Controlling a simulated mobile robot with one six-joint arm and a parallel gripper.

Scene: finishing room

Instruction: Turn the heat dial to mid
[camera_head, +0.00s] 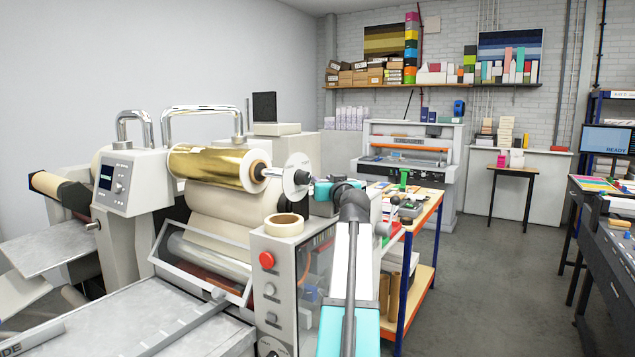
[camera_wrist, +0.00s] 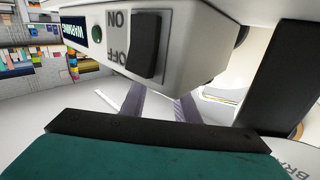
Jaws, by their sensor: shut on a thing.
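My gripper (camera_head: 310,181) is at the right end of the gold foil roll, beside a white disc (camera_head: 296,179) with a dark hub. In the wrist view its two grey fingers (camera_wrist: 157,97) reach under a pale switch box (camera_wrist: 95,45). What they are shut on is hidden. Several round knobs are on the grey front panel (camera_head: 288,268); the lowest, a pale dial (camera_head: 271,347), is cut by the picture edge. A control box (camera_head: 130,180) with a small screen also carries a knob. I cannot read which is the heat dial or its setting.
The gold roll (camera_head: 217,164), a tape roll (camera_head: 284,225) and a red button (camera_head: 266,260) are close to my arm. The switch box has a black rocker switch (camera_wrist: 145,45) marked ON and OFF. A loaded cart (camera_head: 424,250) stands behind. Floor is free at right.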

